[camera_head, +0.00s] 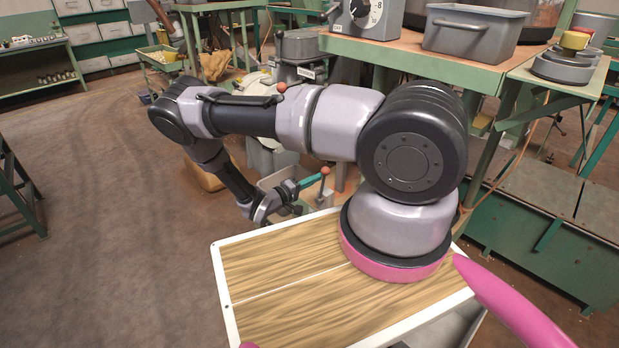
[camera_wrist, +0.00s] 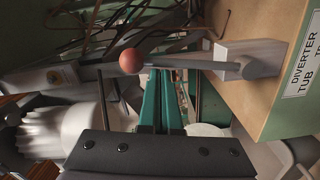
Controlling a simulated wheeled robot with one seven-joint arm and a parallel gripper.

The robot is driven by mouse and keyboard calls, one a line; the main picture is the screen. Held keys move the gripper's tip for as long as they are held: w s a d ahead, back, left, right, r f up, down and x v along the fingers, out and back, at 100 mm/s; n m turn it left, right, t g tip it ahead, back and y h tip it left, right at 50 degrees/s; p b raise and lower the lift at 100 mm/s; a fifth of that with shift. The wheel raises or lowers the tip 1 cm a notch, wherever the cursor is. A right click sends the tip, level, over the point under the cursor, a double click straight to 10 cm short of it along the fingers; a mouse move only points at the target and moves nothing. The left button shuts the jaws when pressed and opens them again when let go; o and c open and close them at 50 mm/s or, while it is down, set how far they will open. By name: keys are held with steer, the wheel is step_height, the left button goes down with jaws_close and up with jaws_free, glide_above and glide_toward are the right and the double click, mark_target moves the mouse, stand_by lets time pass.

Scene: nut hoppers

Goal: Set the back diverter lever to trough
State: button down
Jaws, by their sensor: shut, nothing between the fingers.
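A diverter lever with an orange-red ball (camera_wrist: 129,61) and a thin grey rod shows in the wrist view, its rod running right to a grey mount (camera_wrist: 250,57). Beside the mount is a partly cut-off label (camera_wrist: 303,70) reading "DIVERTER TUB". My gripper (camera_wrist: 163,73), with teal fingers, is shut and empty, its tips close to the rod near the ball; touching or apart I cannot tell. In the head view my gripper (camera_head: 321,175) is beside a red-ball lever (camera_head: 325,170). A second orange ball (camera_head: 281,88) shows farther back. Which one is the back lever is unclear.
A green bench (camera_head: 420,56) with a grey bin (camera_head: 474,32) and a dial box (camera_head: 362,16) stands behind my arm. A grey hopper-like machine (camera_head: 298,46) stands near the second ball. Cables hang near the lever in the wrist view. Open floor lies to the left.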

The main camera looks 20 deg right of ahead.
steer(key=shift+s+d+f+m, duration=0.15)
steer(key=shift+s+d, duration=0.05)
steer(key=shift+s, duration=0.4)
steer(key=shift+s+d+f+m, duration=0.15)
steer(key=shift+s+d+m, duration=0.1)
steer(key=shift+s, duration=0.35)
steer(key=shift+s+d+f+m, duration=0.1)
steer(key=shift+s+d+f, duration=0.1)
steer(key=shift+s, duration=0.4)
steer(key=shift+s, duration=0.1)
glide_toward(322, 186)
steer(key=a+r, duration=0.1)
steer(key=r, duration=0.1)
steer(key=a+r, duration=0.2)
steer(key=shift+s+a+r, duration=0.1)
steer(key=shift+s+r, duration=0.05)
steer(key=shift+r, duration=0.15)
